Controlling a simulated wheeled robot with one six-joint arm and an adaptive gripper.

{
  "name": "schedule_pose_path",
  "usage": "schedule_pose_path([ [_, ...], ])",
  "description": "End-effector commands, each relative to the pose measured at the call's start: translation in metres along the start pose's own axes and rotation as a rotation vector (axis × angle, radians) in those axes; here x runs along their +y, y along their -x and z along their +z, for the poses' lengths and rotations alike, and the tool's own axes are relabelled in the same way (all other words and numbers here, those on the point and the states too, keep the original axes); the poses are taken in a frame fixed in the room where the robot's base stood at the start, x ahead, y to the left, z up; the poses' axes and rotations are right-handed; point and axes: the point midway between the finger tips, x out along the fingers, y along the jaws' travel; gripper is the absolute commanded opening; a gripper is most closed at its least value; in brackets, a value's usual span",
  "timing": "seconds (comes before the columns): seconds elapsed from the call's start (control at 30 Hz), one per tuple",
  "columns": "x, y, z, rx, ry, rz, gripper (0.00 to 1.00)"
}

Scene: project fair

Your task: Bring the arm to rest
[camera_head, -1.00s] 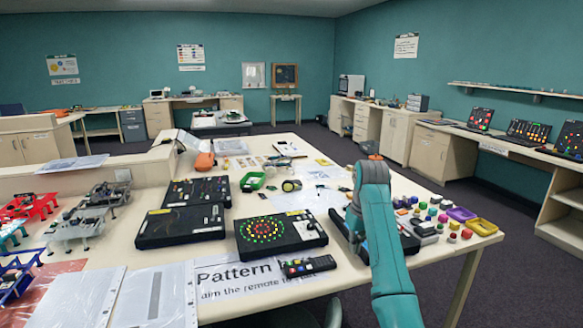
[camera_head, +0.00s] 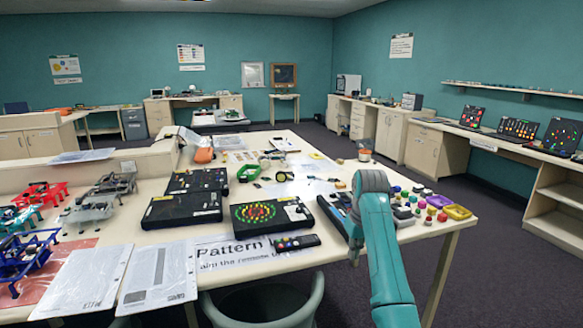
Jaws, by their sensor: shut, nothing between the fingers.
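My teal arm (camera_head: 383,250) rises from the bottom of the head view, right of centre, and bends at a rounded joint (camera_head: 371,182). A short link hangs down from this bend in front of the table's right part. Nothing is seen carried by the arm.
Floor is clear to the right.

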Motion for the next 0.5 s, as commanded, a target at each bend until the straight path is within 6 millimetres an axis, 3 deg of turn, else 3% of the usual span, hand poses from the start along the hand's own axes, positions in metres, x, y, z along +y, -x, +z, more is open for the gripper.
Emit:
schedule_pose_path([
  [0.27,-0.001,-0.041,0.011,0.033,-0.012,0.011,0.0],
  [0.5,-0.004,-0.097,0.03,0.083,-0.027,0.026,0.0],
])
